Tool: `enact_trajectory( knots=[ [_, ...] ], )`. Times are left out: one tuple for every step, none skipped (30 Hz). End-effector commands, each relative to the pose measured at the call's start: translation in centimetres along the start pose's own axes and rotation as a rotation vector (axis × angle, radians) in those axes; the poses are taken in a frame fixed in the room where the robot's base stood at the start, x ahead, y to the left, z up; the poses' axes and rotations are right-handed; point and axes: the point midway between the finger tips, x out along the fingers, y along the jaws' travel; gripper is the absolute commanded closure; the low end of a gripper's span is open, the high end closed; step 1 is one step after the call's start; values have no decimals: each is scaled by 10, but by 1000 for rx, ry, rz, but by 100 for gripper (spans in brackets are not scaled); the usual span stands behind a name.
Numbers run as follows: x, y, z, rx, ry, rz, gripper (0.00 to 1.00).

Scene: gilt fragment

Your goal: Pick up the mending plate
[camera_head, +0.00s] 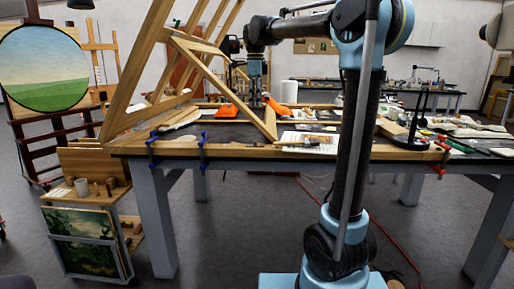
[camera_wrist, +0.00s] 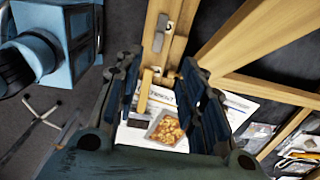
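A narrow grey metal piece (camera_wrist: 160,32), which looks like the mending plate, lies along a wooden bar in the wrist view, beyond my fingertips. I cannot make it out in the head view. My gripper (camera_wrist: 163,72) is open, its two dark fingers wide apart with nothing gripped between them. In the head view my gripper (camera_head: 256,88) points down over the table, behind the slanted wooden frame, and its fingertips are hard to see. A small clear tray of golden flakes (camera_wrist: 167,128) shows between the fingers on white printed paper.
A large wooden frame (camera_head: 200,68) leans over the worktable (camera_head: 225,151), close to my gripper. An orange tool (camera_head: 228,111) and a white roll (camera_head: 289,92) are nearby. Papers and tools crowd the right side. A blue clamp (camera_head: 202,147) grips the front edge.

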Motion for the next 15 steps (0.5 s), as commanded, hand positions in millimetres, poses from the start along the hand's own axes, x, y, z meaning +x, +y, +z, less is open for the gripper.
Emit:
enact_trajectory(
  knots=[
    [8,0,1,-1,0,0,63],
    [13,1,1,-2,0,0,63],
    [20,1,1,-3,0,0,63],
    [26,1,2,-4,0,0,63],
    [31,1,2,-4,0,0,63],
    [38,1,2,-5,0,0,63],
    [43,2,2,-5,0,0,63],
    [49,2,2,-5,0,0,63],
    [56,2,2,-5,0,0,63],
    [61,2,2,-6,0,0,63],
    [66,2,2,-6,0,0,63],
    [73,2,3,-6,0,0,63],
    [79,2,3,-6,0,0,63],
    [84,2,3,-6,0,0,63],
    [90,2,3,-6,0,0,63]
  ],
)
